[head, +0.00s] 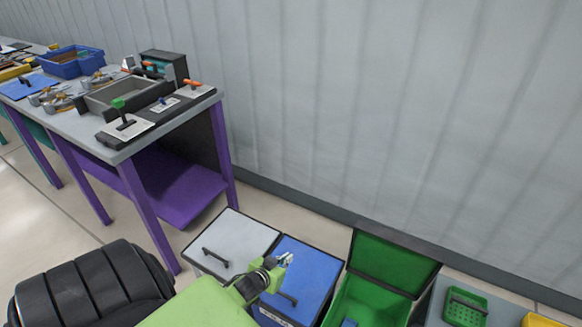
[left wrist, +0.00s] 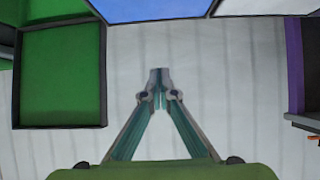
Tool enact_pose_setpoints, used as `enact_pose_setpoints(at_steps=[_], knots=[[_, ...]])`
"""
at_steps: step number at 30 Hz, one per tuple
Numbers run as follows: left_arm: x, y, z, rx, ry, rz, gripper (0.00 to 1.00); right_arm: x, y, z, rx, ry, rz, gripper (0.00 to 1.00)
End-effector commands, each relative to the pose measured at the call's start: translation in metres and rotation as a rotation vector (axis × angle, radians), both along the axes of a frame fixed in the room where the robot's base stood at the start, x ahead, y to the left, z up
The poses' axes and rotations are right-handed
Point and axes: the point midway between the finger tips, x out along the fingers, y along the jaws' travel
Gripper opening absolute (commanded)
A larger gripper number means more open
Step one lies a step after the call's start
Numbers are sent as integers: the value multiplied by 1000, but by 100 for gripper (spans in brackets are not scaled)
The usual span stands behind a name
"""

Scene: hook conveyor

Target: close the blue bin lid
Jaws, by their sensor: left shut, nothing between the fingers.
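The blue bin lid (head: 312,272) lies flat across the top of its bin, between the grey bin and the green bin, and looks shut. Its dark handle (head: 288,298) shows near the front edge. My left gripper (head: 287,258) is over the blue lid, its fingers shut and empty. I cannot tell whether the fingers touch the lid. In the left wrist view my gripper (left wrist: 159,76) shows against the grey wall, and a strip of the blue lid (left wrist: 165,8) shows at the top edge. My right gripper is not in view.
A closed grey bin (head: 232,240) stands left of the blue one. The green bin's lid (head: 392,262) stands raised at the right. A purple-legged workbench (head: 185,120) with tools stands at the left. The corrugated wall (head: 400,120) rises close behind the bins.

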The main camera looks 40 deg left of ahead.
Motion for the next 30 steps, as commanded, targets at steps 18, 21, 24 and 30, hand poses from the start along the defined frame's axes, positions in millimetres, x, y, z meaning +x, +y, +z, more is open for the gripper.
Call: enact_pose_setpoints(at_steps=[18,21,24,30], knots=[[-41,-10,-57,37,-151,0,0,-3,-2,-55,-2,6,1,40],[-46,-11,-65,37,-150,0,0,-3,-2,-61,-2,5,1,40],[-50,-12,-71,37,-152,-1,0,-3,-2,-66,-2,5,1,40],[-53,-12,-76,38,-151,-2,0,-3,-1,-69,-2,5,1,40]])
